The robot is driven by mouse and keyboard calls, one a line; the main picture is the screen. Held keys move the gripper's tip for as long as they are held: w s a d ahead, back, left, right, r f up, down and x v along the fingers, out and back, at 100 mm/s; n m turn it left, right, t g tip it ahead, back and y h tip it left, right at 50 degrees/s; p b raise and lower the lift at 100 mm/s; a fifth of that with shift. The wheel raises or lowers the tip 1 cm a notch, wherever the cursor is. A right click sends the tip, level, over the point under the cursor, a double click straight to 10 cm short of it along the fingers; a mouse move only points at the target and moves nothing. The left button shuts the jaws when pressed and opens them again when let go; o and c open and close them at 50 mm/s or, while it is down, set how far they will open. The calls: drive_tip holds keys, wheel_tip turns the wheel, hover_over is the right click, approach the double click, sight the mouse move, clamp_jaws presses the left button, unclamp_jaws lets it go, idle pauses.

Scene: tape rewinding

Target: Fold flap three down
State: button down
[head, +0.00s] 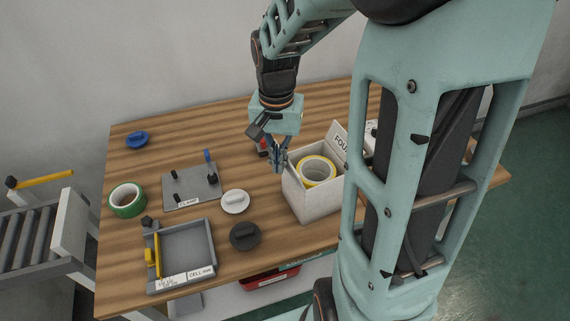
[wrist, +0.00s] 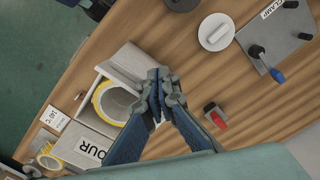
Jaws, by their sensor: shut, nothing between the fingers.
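A pale open box (head: 318,204) stands at the right of the table in the head view, with a white-and-yellow tape roll (head: 318,170) inside. A raised flap whose label starts "FOU" (head: 339,141) stands at its back; in the wrist view this flap (wrist: 92,148) reads "OUR". No label for flap three is readable, so I cannot tell which panel it is. My gripper (head: 279,167) is shut and empty, close by the box's left side. In the wrist view its fingertips (wrist: 158,118) overlap the box edge beside the tape roll (wrist: 115,103); contact is unclear.
A clamp plate (head: 190,190), white disc (head: 235,202), dark disc (head: 244,236), green tape (head: 127,200) and grey tray (head: 185,255) lie left of the box. A small red-topped block (wrist: 215,117) sits near my gripper. The table's back left is mostly clear.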

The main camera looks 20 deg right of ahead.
drive_tip(key=w+d, duration=0.1)
drive_tip(key=d, duration=0.6)
drive_tip(key=shift+d+p, duration=0.4)
drive_tip(key=shift+p, duration=0.05)
idle(1.0)
wheel_tip(320, 180, up, 7)
drive_tip(key=p, duration=0.5)
idle(0.4)
